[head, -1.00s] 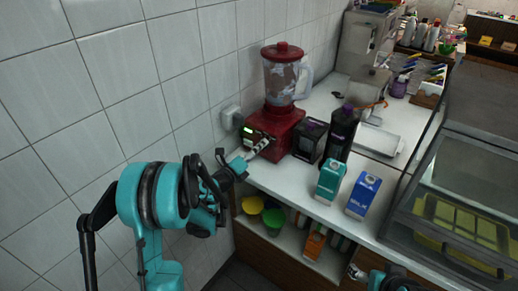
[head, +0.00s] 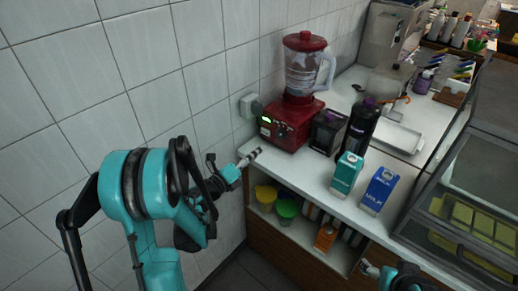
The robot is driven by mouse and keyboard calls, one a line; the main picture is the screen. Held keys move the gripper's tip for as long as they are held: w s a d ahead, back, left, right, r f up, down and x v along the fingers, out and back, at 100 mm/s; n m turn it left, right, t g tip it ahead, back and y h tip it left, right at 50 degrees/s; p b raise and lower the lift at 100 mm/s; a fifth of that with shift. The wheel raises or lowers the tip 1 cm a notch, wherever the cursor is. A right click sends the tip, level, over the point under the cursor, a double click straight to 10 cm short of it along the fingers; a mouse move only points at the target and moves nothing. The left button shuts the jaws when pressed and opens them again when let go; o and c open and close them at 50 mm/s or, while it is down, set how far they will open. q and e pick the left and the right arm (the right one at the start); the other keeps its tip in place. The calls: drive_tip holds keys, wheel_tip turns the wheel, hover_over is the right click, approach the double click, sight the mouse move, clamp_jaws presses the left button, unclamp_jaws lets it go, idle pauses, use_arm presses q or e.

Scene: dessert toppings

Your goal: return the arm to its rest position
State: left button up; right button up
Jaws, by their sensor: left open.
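My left gripper (head: 249,158) is open and empty, just left of the red blender's base near the counter's left edge. Its teal arm comes in from the left along the tiled wall. The red blender (head: 289,126) stands upright on the counter with a clear jug (head: 304,72) and red lid; a small green light shows on its front. A gap shows between the gripper tips and the blender. My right gripper (head: 370,268) shows only partly at the bottom edge, and I cannot tell its jaw state.
The white counter (head: 315,172) holds a dark box (head: 326,132), a dark bottle (head: 361,125), a teal carton (head: 346,173) and a blue milk carton (head: 380,190). A glass case (head: 475,180) stands at right. Yellow (head: 266,194) and green bowls (head: 286,211) sit on the shelf below.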

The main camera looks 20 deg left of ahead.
use_arm(q)
drive_tip(key=s+a+r+n+y, duration=0.25)
drive_tip(key=r+n+y, duration=0.3)
drive_tip(key=n, duration=0.35)
drive_tip(key=s+a+r+n+y, duration=0.1)
drive_tip(key=a+r+n+y, duration=0.2)
drive_tip(key=r+n+y, duration=0.35)
drive_tip(key=s+d+f+n+g+h, duration=0.3)
drive_tip(key=s+d+f+n+g, duration=0.2)
drive_tip(key=s, duration=0.5)
drive_tip(key=s+d+f+n+g+h, duration=0.2)
drive_tip(key=s+d+f+n+g, duration=0.3)
drive_tip(key=s+d+f+n, duration=0.3)
drive_tip(key=s, duration=0.3)
drive_tip(key=shift+f+h, duration=0.35)
drive_tip(key=shift+h, duration=0.05)
